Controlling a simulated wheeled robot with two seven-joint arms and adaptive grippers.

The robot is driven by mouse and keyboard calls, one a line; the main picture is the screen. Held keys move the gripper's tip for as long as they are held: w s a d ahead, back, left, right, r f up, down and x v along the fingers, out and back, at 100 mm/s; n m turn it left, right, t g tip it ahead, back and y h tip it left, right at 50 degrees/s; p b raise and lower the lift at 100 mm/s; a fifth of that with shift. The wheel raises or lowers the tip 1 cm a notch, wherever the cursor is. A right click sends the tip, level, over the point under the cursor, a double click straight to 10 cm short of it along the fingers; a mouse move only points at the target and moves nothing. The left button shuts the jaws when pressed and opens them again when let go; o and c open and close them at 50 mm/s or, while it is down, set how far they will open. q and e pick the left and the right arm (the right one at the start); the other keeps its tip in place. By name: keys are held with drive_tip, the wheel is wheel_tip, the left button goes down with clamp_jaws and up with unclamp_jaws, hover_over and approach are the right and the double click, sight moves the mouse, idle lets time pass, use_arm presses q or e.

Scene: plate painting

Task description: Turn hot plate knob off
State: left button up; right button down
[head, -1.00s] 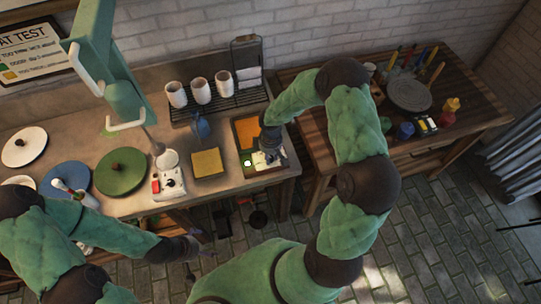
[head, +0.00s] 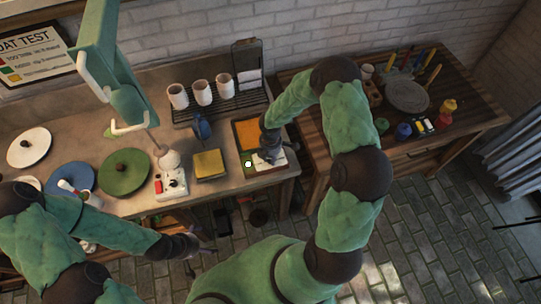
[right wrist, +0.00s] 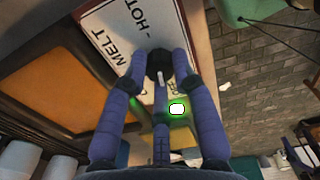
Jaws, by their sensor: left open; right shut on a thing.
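The hot plate has an orange heating surface (head: 246,133) and a white label panel with black lettering (head: 291,157), at the right end of the counter. In the right wrist view its black knob (right wrist: 160,60) has a white pointer mark and stands against the panel reading MELT and HOT. My right gripper (right wrist: 158,72) is shut on the knob, with fingers on both sides; it also shows in the head view (head: 270,156), hiding the knob there. A green-white light (right wrist: 177,109) glows beside the fingers. My left gripper (head: 204,247) is open and empty, low in front of the counter.
A yellow sponge-like block (head: 209,164), a small white-and-red device (head: 172,184) and a green disc (head: 123,172) lie to the left. Several white cups stand on a rack (head: 217,106) behind. A wooden side table (head: 465,96) stands at the right.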

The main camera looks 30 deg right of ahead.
drive_tip(key=shift+n+p, duration=0.4)
drive_tip(key=shift+n, duration=0.8)
drive_tip(key=c, duration=1)
unclamp_jaws()
wheel_tip(320, 180, up, 12)
